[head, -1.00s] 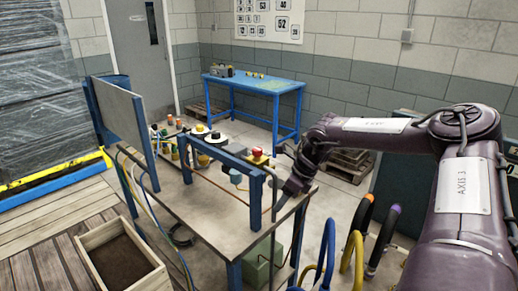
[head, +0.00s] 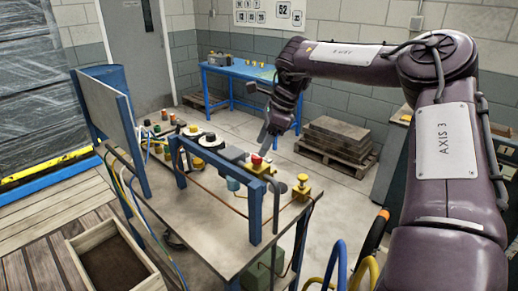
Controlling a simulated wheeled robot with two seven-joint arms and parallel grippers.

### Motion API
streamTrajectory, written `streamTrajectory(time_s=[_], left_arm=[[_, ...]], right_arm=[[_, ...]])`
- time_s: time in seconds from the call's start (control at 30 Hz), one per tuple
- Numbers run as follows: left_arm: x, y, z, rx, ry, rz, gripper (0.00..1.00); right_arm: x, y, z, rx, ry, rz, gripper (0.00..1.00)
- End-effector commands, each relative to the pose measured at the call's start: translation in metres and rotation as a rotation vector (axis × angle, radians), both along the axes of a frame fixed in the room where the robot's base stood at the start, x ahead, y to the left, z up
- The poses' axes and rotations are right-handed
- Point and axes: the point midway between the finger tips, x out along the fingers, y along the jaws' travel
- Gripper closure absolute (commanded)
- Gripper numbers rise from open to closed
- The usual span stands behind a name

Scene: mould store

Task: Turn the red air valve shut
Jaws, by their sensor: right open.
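A red knob (head: 257,159) on a yellow body stands on the metal workbench, behind the blue frame's top bar. It is the clearest red fitting in the head view, but I cannot make out its exact shape or whether it is the air valve. My right gripper (head: 263,146) is open and empty. It points down, just above and behind the red knob, and looks apart from it. How far apart in depth is hard to tell. My left gripper is out of view.
A yellow fitting (head: 301,188) stands at the bench's right edge. The blue frame (head: 255,210) rises in front of the knob. Round black-topped parts (head: 212,141) and a grey panel (head: 105,118) stand to the left. Blue and yellow hoses (head: 340,265) loop at the lower right.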

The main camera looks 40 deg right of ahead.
Motion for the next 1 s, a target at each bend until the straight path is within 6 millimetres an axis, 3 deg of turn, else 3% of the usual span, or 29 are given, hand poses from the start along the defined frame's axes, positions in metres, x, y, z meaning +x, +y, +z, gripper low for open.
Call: streamTrajectory(time_s=[0.1,0.2,0.47,0.57,0.9,1.0], left_arm=[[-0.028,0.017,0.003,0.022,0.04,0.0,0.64],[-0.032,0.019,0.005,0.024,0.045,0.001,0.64],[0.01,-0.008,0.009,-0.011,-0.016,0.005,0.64],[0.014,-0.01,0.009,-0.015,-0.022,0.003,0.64],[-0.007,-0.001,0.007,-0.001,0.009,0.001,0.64],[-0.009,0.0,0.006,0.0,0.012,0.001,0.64]], right_arm=[[0.004,0.005,-0.018,0.002,0.004,-0.001,0.47],[0.007,0.008,-0.028,0.001,0.003,-0.001,0.47],[0.009,0.01,-0.035,0.0,0.0,-0.002,0.47],[0.009,0.01,-0.035,0.0,0.0,-0.002,0.47],[0.009,0.01,-0.035,-0.001,-0.001,-0.003,0.89],[0.009,0.01,-0.035,0.0,-0.001,-0.004,0.91]])
